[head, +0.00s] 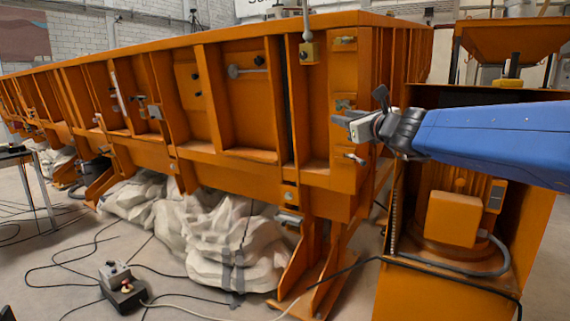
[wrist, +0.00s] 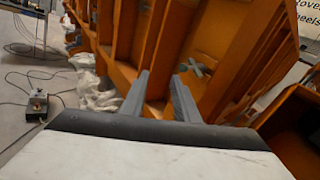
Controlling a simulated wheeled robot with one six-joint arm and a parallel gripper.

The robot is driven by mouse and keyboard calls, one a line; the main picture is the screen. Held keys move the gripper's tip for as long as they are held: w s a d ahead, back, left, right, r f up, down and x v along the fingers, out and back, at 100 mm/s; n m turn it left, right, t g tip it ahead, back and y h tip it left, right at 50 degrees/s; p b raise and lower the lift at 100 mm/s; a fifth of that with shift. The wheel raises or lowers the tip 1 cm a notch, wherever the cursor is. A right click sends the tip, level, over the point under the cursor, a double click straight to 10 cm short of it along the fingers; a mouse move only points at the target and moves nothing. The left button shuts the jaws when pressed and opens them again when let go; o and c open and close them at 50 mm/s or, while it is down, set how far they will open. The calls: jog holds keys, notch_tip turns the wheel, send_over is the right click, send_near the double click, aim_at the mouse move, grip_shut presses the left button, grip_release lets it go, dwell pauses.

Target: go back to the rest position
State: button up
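My gripper (head: 344,117) is at the end of my blue arm, at the right of the head view, in front of the corner of the orange sandbed (head: 235,110). In the wrist view my gripper (wrist: 160,82) shows two grey fingers spread apart with nothing between them. Past the fingers is the sandbed's ribbed orange wall (wrist: 145,40), with a small grey fitting (wrist: 197,68) on it. I cannot tell how far the fingertips are from the wall.
An orange motor cabinet (head: 520,225) stands under my arm at the right. White sacks (head: 235,245) lie under the sandbed. A control box (head: 122,290) and loose cables lie on the floor. A table (head: 18,155) stands at the left.

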jog(key=s+a+f+n+g+y, duration=0.1)
jog(key=s+a+f+n+g, duration=0.25)
jog(key=s+f+n, duration=0.65)
jog(key=s+a+f+n+g+y, duration=0.1)
jog(key=s+a+f+n+g, duration=0.25)
jog(key=s+f+n, duration=0.65)
jog(key=s+d+f+n+g+h, duration=0.2)
jog(key=s+d+f, duration=0.4)
jog(key=s+f, duration=0.3)
jog(key=s+d+f+n+g+h, duration=0.3)
jog(key=s+d+f+n+h, duration=0.2)
jog(key=s, duration=0.5)
notch_tip(320, 180, down, 4)
jog(key=d+n, duration=0.2)
jog(key=shift+n+g, duration=0.3)
jog(key=shift+r, duration=0.15)
